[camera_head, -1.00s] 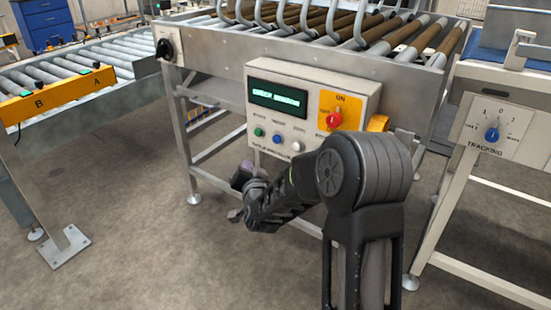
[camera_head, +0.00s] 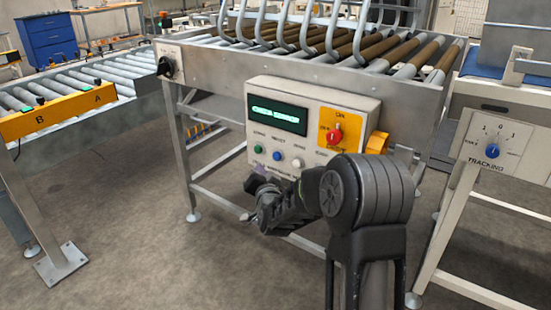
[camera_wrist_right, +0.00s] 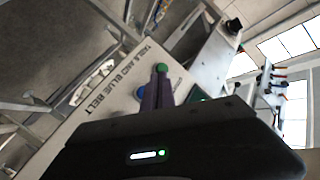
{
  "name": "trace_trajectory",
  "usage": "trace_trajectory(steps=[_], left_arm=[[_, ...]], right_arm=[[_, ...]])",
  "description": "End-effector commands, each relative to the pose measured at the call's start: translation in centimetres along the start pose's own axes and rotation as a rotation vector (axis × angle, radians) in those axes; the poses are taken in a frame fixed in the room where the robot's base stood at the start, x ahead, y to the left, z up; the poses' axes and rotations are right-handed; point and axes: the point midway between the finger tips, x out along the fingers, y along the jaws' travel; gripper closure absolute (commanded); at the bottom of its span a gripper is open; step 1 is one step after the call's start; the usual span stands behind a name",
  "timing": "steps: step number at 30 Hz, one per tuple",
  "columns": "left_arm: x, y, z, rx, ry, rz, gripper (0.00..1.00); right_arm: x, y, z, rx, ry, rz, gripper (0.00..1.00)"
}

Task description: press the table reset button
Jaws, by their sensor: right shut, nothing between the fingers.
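The control box (camera_head: 312,105) is on the front of the roller table. Its lit display (camera_head: 278,113) seems to read "CHECK SENSOR". Below it are a green button (camera_head: 258,149), a blue button (camera_head: 277,156) and a white button (camera_head: 297,162); their small labels are hard to read. My right gripper (camera_head: 254,181) is shut and empty, just below the button row. In the right wrist view its purple fingers (camera_wrist_right: 157,91) point at the panel, with the green button (camera_wrist_right: 162,67) beyond their tips and the blue button (camera_wrist_right: 141,93) beside them. I cannot tell whether they touch. My left gripper is out of view.
A red knob on a yellow plate (camera_head: 351,126) is on the box's right side. A black rotary switch (camera_head: 166,66) is on the table's left corner. A panel marked TRACKING (camera_head: 491,148) stands at right, a roller conveyor (camera_head: 80,80) at left. The floor between is clear.

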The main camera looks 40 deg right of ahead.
Motion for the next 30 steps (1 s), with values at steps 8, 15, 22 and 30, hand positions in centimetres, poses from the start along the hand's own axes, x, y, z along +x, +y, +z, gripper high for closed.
trace_trajectory(steps=[8,15,22,30], left_arm=[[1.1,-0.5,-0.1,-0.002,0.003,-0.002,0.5],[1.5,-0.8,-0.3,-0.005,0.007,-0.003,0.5],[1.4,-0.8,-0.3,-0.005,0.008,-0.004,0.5],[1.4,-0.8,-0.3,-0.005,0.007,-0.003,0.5]], right_arm=[[2.5,2.1,-1.5,0.001,0.002,0.001,1.0],[3.3,2.5,-2.4,0.001,0.0,0.0,1.0],[3.4,2.5,-2.4,0.0,0.0,0.0,1.0],[3.4,2.5,-2.4,0.0,-0.001,0.0,1.0]])
